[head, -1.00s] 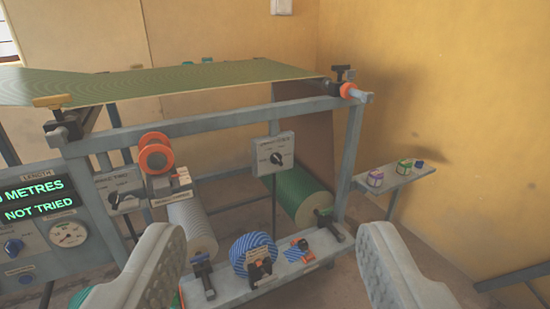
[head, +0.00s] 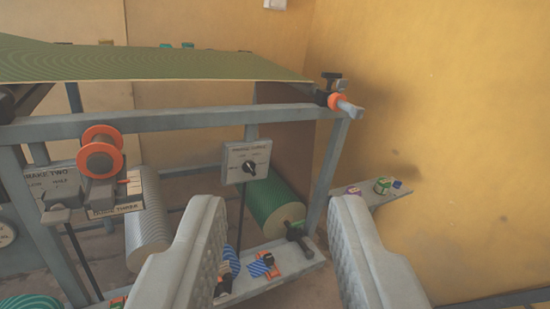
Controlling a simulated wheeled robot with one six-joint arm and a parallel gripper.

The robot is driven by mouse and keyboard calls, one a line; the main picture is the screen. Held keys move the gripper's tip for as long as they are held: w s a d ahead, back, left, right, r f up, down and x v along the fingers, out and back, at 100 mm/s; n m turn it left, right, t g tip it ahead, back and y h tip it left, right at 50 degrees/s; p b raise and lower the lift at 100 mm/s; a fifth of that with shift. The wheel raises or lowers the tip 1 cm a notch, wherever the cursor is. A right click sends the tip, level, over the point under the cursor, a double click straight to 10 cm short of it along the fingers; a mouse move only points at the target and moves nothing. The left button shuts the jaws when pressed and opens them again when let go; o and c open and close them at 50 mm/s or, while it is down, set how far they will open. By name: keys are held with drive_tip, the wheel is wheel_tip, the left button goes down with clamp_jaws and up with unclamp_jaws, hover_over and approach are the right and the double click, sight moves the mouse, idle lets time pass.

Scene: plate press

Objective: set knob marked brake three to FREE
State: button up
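A grey rail (head: 180,120) runs above the panel, under a green sheet (head: 150,66). An orange spool (head: 100,152) is at left. A green roll (head: 275,203) lies behind the panel. A side shelf (head: 372,196) holds small items. A lower ledge (head: 250,290) carries clamps.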

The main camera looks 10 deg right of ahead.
drive_tip(key=w+d+f+n+y, duration=0.1)
drive_tip(key=w+d+f+n, duration=0.3)
drive_tip(key=w, duration=0.8)
drive_tip(key=w+d+f+n+y, duration=0.1)
drive_tip(key=w+f+y, duration=0.1)
drive_tip(key=w+f, duration=0.75)
drive_tip(key=n+g+y, duration=0.2)
drive_tip(key=n+y, duration=0.3)
approach(253, 172)
drive_tip(key=x, duration=0.8)
drive_tip(key=shift+w+a, duration=0.1)
drive_tip(key=shift+w, duration=0.15)
clamp_jaws()
